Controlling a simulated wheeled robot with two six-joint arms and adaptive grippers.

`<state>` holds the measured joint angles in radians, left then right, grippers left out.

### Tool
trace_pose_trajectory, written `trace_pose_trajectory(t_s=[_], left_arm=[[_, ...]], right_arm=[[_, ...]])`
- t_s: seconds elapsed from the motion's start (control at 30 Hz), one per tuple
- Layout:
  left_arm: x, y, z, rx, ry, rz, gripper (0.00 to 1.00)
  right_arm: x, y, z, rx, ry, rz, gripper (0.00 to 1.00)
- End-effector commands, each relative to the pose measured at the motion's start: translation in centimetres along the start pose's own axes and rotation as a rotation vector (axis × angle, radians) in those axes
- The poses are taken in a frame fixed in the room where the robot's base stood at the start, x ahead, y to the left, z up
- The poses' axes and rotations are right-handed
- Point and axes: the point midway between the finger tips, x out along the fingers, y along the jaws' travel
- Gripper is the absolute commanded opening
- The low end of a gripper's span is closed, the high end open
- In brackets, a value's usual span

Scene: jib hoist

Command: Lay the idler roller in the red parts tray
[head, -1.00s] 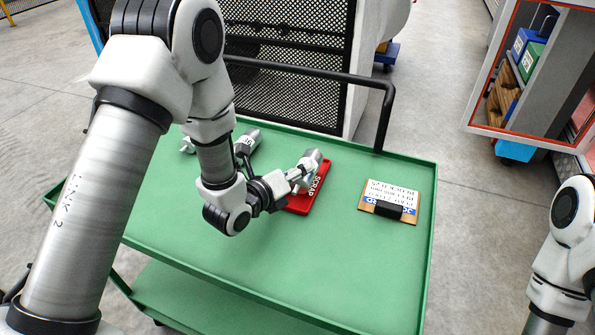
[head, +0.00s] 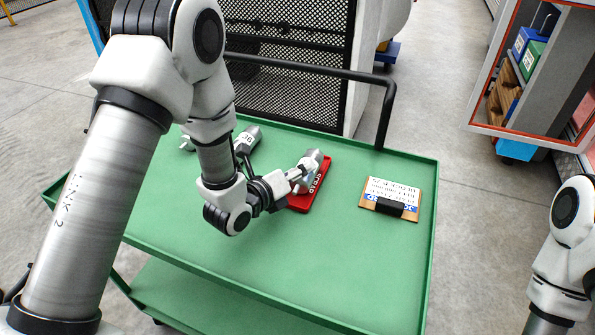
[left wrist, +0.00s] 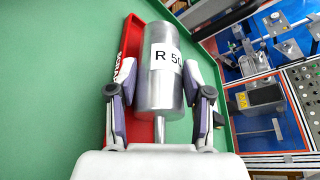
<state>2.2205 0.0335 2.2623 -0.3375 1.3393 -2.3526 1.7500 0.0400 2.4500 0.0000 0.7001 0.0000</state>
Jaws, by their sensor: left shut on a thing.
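The idler roller (head: 313,156) is a silver cylinder with a thin end shaft. I cannot tell whether the roller touches the tray. My right gripper is out of view.
Another grey cylinder with a white label (head: 248,138) lies behind my left arm. A clipboard (head: 391,193) lies to the right of the tray. The green cart top (head: 330,255) is clear in front, and a black handrail (head: 388,110) runs along its back.

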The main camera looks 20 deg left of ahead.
Motion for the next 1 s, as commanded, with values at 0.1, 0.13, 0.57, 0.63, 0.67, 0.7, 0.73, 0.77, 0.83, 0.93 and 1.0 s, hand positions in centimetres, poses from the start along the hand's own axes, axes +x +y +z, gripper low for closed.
trace_pose_trajectory(t_s=[0.1,0.13,0.57,0.63,0.67,0.7,0.73,0.77,0.83,0.93,1.0], left_arm=[[0.1,0.1,-0.1,0.0,-0.001,-0.001,0.0],[0.1,0.2,-0.1,0.0,-0.001,-0.001,0.0],[0.0,0.3,-0.3,-0.002,0.004,0.004,0.79],[0.0,0.3,-0.3,-0.002,0.004,0.005,0.79],[0.0,0.4,-0.4,-0.002,0.005,0.005,0.79],[0.0,0.4,-0.4,-0.002,0.005,0.005,0.79],[0.0,0.4,-0.4,-0.002,0.007,0.007,0.79],[-0.1,0.4,-0.5,-0.003,0.007,0.007,0.79],[-0.5,0.5,-0.5,-0.003,0.007,0.008,0.79],[-1.9,0.4,-0.4,-0.005,0.005,0.008,0.79],[-3.4,0.4,-0.3,-0.006,0.004,0.007,0.79]], right_arm=[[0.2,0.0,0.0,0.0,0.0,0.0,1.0],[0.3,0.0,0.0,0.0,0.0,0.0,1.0],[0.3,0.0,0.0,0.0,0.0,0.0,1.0],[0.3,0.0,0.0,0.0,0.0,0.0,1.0],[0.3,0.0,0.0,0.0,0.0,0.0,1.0],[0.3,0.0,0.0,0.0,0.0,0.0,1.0],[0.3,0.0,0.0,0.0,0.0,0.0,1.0],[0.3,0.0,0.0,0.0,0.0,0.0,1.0],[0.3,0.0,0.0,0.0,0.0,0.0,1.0],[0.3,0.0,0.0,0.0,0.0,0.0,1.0],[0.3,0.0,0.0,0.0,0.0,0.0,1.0]])
